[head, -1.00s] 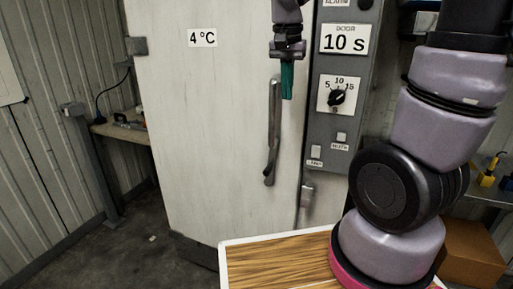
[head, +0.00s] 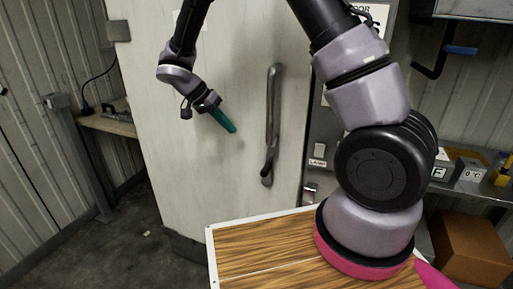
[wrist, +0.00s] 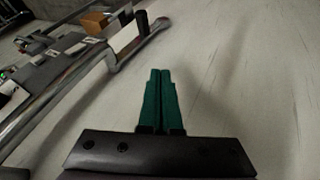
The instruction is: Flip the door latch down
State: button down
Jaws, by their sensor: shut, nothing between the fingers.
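The pale door (head: 190,100) carries a long grey upright handle (head: 273,95). A darker latch lever (head: 269,164) shows at the handle's lower end; its exact pose is hard to tell. My gripper (head: 226,123) has green fingers, shut and empty. It is left of the handle, around mid-handle height, its fingers slanting down to the right and apart from the handle. In the wrist view, the shut green fingers (wrist: 161,95) point along the door face (wrist: 240,70), and the metal handle (wrist: 75,85) runs diagonally to their left.
A control panel (head: 322,135) stands right of the door, partly hidden by my arm. A bench (head: 105,122) is at the left wall. A shelf with small boxes (head: 470,170) and a brown carton (head: 470,245) are at right.

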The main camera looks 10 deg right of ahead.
aim_at(267, 152)
jog(key=shift+f, duration=0.1)
jog(key=x, duration=1)
jog(key=shift+s+d, duration=0.1)
jog(key=shift+d, duration=0.1)
jog(key=shift+s+d, duration=0.85)
jog(key=shift+d, duration=0.1)
jog(key=shift+s+d+f, duration=0.1)
jog(key=shift+s+d, duration=0.15)
jog(key=shift+d, duration=0.2)
jog(key=shift+s+d, duration=0.6)
jog(key=shift+d, duration=0.2)
